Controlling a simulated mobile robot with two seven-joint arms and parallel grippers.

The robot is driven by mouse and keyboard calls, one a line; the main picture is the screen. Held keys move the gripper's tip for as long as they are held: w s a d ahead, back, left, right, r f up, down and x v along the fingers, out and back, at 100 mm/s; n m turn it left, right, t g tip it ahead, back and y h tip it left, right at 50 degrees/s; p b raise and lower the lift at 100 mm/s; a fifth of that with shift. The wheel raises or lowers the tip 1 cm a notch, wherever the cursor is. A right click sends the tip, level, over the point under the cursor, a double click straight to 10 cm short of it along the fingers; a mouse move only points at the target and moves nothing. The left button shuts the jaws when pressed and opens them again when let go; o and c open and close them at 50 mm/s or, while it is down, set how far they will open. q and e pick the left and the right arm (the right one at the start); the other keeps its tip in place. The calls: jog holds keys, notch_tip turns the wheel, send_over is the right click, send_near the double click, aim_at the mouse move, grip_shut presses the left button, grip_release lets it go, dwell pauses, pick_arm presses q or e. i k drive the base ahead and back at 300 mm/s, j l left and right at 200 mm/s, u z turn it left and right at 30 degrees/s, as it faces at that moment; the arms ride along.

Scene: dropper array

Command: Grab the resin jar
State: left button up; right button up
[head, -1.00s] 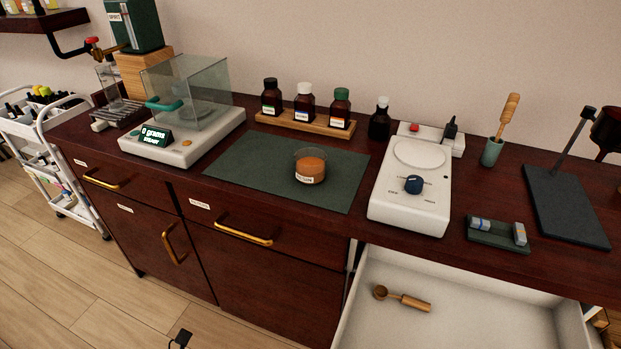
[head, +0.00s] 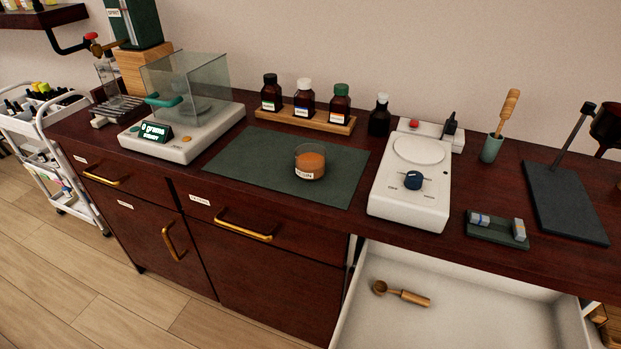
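The resin jar (head: 310,163) is a small clear jar with orange-brown contents and a white label on its front. It stands upright on the dark green mat (head: 262,178), right of the mat's middle. Nothing touches it or hides it. Neither my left gripper nor my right gripper shows in the head view.
A scale with a glass shield (head: 172,147) stands left of the mat. A white hotplate-like device (head: 412,205) stands close on the right. Behind is a wooden rack (head: 318,124) with three bottles. Below right, an open white drawer (head: 460,290) holds a wooden scoop (head: 402,293).

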aim_at(309, 159)
jog(key=k, duration=0.4)
jog(key=k+z, duration=0.2)
jog(key=z, duration=1.4)
jog(key=k+j+z, duration=0.15)
jog(key=k+j, duration=0.1)
jog(key=j, duration=0.35)
jog(key=k+j, duration=0.1)
jog(key=j, duration=0.85)
jog(key=k+j, duration=0.15)
jog(key=j, duration=0.3)
